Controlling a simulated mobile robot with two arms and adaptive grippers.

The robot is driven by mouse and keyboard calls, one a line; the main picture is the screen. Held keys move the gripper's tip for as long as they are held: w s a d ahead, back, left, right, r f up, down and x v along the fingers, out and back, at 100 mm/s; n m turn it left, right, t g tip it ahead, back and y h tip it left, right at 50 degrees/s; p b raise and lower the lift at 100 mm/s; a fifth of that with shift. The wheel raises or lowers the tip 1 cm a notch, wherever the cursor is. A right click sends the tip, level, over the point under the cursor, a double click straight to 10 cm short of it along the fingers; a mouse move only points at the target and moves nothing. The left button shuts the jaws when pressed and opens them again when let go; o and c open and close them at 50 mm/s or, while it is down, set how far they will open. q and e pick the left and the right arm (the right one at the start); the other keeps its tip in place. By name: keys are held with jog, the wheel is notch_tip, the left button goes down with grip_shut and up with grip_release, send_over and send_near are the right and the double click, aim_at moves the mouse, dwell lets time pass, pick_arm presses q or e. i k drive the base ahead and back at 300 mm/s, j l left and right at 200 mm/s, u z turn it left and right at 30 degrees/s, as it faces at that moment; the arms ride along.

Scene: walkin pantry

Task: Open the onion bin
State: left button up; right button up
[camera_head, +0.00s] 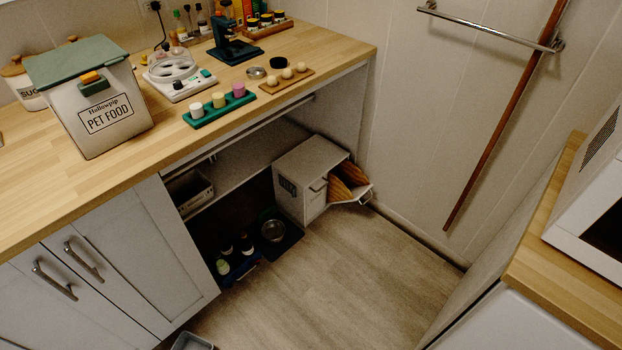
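A white bin unit (302,178) stands on the floor in the open space under the counter, near the back wall. A dark label on its side is too small to read. Its front has a closed-looking left part with a handle (318,185). The right part (352,194) is tilted outward and shows elongated orange-brown items (341,187) inside. I cannot tell from the label which part is the onion bin. Neither of my grippers is in view.
A wooden counter (40,205) carries a pet food bin (104,112), a scale (180,80) and small jars. Bottles (226,248) and a metal bowl (273,231) sit low beside the bin unit. The floor (345,275) in front is clear. A second counter (548,240) stands at right.

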aim_at(306, 191)
jog(key=i+l+u, duration=0.3)
jog(key=i, duration=0.25)
jog(key=i+l+u, duration=0.35)
jog(key=i+l, duration=0.1)
jog(key=i, duration=0.05)
